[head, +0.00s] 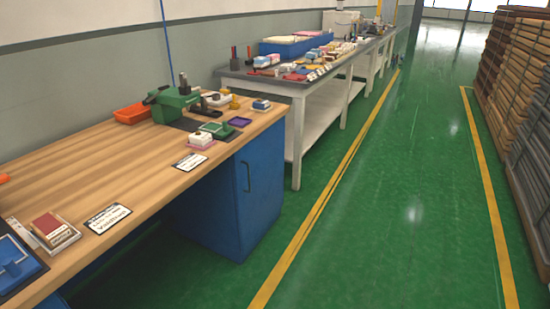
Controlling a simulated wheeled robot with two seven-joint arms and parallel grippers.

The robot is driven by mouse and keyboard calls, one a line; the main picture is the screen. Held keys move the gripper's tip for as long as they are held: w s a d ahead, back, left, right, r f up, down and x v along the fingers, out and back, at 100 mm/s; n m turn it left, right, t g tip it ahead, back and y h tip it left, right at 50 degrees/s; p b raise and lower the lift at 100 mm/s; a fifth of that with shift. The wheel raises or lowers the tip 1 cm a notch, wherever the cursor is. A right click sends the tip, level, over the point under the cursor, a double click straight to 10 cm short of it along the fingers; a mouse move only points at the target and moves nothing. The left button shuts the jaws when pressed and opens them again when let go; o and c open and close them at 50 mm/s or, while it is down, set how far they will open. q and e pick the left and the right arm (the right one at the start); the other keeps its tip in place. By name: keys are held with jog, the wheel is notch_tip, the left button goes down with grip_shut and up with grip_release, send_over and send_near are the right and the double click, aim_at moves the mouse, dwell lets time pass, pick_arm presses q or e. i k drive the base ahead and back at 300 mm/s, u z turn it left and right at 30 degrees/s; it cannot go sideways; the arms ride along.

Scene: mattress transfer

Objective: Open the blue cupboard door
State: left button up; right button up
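The blue cupboard (222,205) stands under the right end of a wooden workbench (105,165). Its blue door (262,190) faces the aisle and looks closed. A dark vertical handle (246,176) sits on the door near its left edge. Neither of my grippers shows in the head view. The inside of the cupboard is hidden.
A green machine (178,104), an orange tray (132,113) and small boxes lie on the workbench. A long grey table (300,84) with many items stands behind. The green floor (400,190) is clear up to stacked boxes (515,80) at right.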

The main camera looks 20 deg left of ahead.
aim_at(258, 167)
jog(key=i, duration=1.9)
jog(key=u, duration=2.6)
